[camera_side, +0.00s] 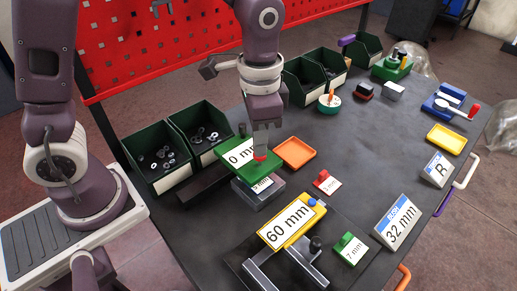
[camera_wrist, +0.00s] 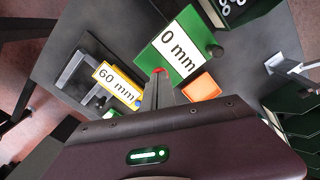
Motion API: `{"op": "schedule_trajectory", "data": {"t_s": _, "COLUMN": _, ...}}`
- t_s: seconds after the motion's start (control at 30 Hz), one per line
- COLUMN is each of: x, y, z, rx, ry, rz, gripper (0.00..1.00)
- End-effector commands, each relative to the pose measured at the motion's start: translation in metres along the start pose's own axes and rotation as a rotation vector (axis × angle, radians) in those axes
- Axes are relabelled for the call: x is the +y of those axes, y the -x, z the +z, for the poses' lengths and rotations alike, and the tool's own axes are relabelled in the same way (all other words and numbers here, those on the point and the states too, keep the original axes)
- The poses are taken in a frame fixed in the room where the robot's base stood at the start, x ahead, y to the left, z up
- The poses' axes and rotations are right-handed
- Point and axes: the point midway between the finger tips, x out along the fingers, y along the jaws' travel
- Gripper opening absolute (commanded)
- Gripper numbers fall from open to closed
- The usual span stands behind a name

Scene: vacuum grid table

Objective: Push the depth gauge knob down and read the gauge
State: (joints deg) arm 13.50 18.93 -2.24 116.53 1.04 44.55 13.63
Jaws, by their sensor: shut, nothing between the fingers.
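A green plate with a white "0 mm" label (camera_side: 233,168) stands among the tools at mid-table, above a grey block (camera_side: 258,198). The label is partly covered by my gripper in the side view, and reads fully in the wrist view (camera_wrist: 172,52). My gripper (camera_side: 262,154) is shut and points down at the plate's edge. A small red piece, possibly the knob (camera_wrist: 159,70), shows right at my fingertips. It seems to touch them, but its height and contact are hard to tell. A dark round piece (camera_wrist: 216,51) sits at another edge of the plate.
A caliper-like tool with a yellow "60 mm" label (camera_side: 290,225) lies in front. An orange tray (camera_side: 296,152), a red block (camera_side: 322,180) and a green "7 mm" block (camera_side: 350,248) are near. Green bins (camera_side: 158,158) stand left.

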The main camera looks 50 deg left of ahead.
Motion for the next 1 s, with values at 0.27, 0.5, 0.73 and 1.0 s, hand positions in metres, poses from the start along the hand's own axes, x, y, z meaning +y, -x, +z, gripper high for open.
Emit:
{"op": "schedule_trajectory", "data": {"t_s": 0.27, "x": 0.000, "y": 0.000, "z": 0.000, "rx": -0.001, "ry": 0.000, "rz": 0.000, "gripper": 0.00}}
{"op": "schedule_trajectory", "data": {"t_s": 0.5, "x": 0.000, "y": 0.017, "z": -0.001, "rx": 0.001, "ry": 0.000, "rz": 0.000, "gripper": 0.00}}
{"op": "schedule_trajectory", "data": {"t_s": 0.73, "x": 0.000, "y": 0.035, "z": -0.001, "rx": 0.002, "ry": 0.000, "rz": -0.001, "gripper": 0.00}}
{"op": "schedule_trajectory", "data": {"t_s": 1.0, "x": 0.000, "y": 0.056, "z": -0.001, "rx": 0.001, "ry": 0.000, "rz": 0.000, "gripper": 0.00}}
